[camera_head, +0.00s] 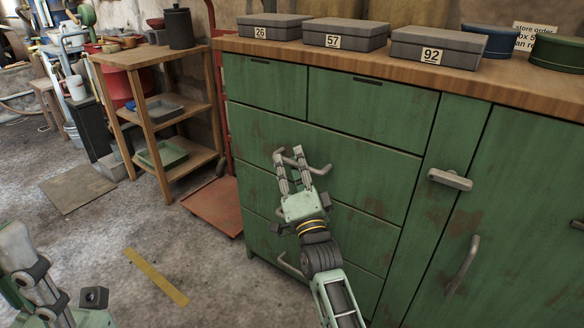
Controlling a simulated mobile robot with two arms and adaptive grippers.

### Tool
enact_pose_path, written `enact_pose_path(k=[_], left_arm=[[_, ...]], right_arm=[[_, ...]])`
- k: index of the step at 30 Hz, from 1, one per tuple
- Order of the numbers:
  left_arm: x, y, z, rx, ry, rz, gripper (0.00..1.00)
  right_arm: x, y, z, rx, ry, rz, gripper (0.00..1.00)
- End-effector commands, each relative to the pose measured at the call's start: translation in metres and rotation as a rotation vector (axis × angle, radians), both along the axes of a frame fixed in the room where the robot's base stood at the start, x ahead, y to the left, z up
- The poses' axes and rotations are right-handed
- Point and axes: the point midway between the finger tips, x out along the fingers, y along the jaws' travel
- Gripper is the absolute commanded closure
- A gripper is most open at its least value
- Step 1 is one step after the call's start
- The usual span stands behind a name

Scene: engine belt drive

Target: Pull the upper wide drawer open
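The green cabinet's upper wide drawer (375,170) spans the front below two small drawers. Its front looks flush with the cabinet. Its grey bar handle (322,170) is partly hidden behind my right gripper (288,155). The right gripper's two grey fingers are spread apart at the handle, with a gap between them. I cannot tell whether they touch it.
Lower drawers with grey handles (290,265) sit below my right gripper. Cabinet doors with handles (462,265) stand to the right. Numbered grey boxes (346,34) and round tins line the wooden top (400,62). A wooden shelf (150,125) stands left.

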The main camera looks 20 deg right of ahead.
Motion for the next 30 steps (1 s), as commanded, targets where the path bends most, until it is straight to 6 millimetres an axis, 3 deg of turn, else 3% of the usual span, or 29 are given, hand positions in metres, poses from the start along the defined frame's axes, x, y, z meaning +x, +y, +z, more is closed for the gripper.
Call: enact_pose_path(k=[9,16,30], left_arm=[[0.0002,-0.0002,0.0008,0.0,-0.002,0.0,0.6],[0.0001,-0.0003,0.0008,0.0,-0.002,0.0,0.6],[0.0002,-0.0002,0.0008,0.0,-0.002,0.0,0.6]], right_arm=[[0.0029,-0.0002,0.001,0.0,0.001,0.0,0.8],[0.0028,-0.0002,0.0009,0.0,0.001,0.0,1.0],[0.0027,-0.0004,0.0002,-0.002,0.002,-0.001,1.0]])
